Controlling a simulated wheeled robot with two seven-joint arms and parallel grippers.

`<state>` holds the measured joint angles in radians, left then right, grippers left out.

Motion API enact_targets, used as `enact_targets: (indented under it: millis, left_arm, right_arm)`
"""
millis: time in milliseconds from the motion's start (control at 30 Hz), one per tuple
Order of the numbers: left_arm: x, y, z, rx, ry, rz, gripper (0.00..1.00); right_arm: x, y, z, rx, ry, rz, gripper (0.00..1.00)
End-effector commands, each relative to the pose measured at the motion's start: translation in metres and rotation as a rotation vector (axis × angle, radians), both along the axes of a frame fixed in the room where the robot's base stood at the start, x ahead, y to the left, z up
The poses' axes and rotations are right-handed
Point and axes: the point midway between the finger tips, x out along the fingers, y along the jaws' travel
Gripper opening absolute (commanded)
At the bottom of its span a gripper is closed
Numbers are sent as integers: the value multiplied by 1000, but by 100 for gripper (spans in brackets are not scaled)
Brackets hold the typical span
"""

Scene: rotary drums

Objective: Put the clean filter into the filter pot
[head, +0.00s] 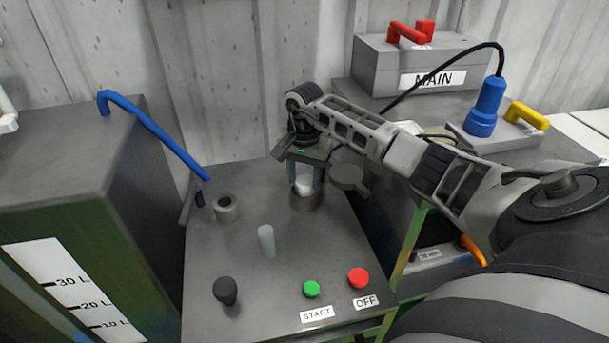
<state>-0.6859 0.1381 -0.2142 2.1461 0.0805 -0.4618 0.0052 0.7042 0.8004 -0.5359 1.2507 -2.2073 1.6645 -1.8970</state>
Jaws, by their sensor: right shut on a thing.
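My right gripper (305,176) points down at the back of the grey machine top, shut on the white clean filter (304,184). The filter shows between the fingers, at the mouth of the round dark filter pot (305,201). Its lower part is hidden by the pot's rim, so I cannot tell how deep it sits. A round grey disc (348,177), possibly the pot's lid, stands just right of the pot. A pale grey cylinder (266,240) stands on the machine top in front. My left gripper is not in view.
A short open socket (226,208) and a blue lever (155,137) are to the left. A black knob (226,290), green START button (311,289) and red OFF button (358,278) are in front. A MAIN box (375,65) and blue plug (487,108) are behind my right arm.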

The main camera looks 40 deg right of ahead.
Motion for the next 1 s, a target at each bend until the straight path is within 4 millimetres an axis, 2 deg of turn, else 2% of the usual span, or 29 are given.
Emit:
enact_targets:
  millis: [33, 200, 233, 300, 333, 667, 767, 1000]
  left_arm:
    - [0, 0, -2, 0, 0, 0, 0]
    - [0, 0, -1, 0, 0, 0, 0]
    - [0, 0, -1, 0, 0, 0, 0]
    - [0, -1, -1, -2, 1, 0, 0]
    - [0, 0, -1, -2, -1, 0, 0]
    - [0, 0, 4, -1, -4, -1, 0]
    - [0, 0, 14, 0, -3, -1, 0]
    - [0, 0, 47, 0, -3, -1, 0]
  right_arm:
    - [-1, -1, -7, -5, 2, -1, 7]
    - [-2, 0, -9, -6, 7, -1, 7]
    - [-2, 0, -9, -6, 7, -1, 48]
    - [-2, 0, -9, -4, 9, 0, 68]
    - [-2, 0, -9, -4, 8, 0, 71]
    - [-1, 2, -3, 0, 4, 2, 71]
    - [-1, 2, 9, 1, 5, 2, 71]
    - [-1, 0, 56, -4, 3, 1, 71]
